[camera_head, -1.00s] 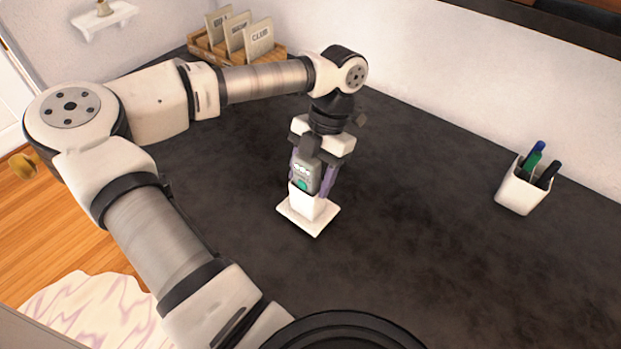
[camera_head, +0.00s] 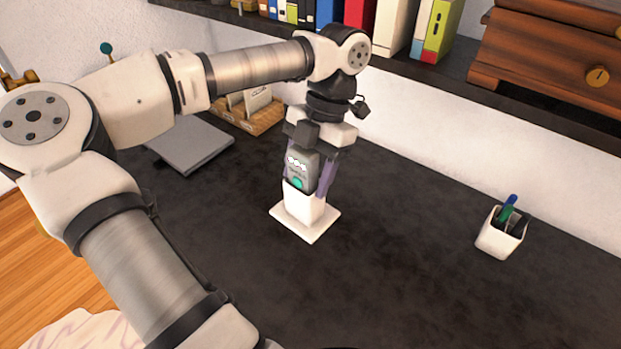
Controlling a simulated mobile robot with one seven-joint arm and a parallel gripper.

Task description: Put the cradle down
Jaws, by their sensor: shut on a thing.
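The cradle (camera_head: 304,210) is white, with a square flat base and an upright holder. A grey device (camera_head: 299,165) with a green button and small white marks stands in it. My gripper (camera_head: 311,180) points down with its purple-grey fingers on either side of the cradle's upper part and is shut on it. The cradle is upright over the dark desk (camera_head: 400,240). I cannot tell whether its base touches the desk. The far finger is partly hidden behind the device.
A white pen cup (camera_head: 497,240) stands at the right. A wooden card holder (camera_head: 262,120) and a grey flat slab (camera_head: 190,145) lie behind my arm. A shelf with books (camera_head: 395,25) and a wooden drawer box (camera_head: 555,55) runs along the wall. The desk's middle and front are clear.

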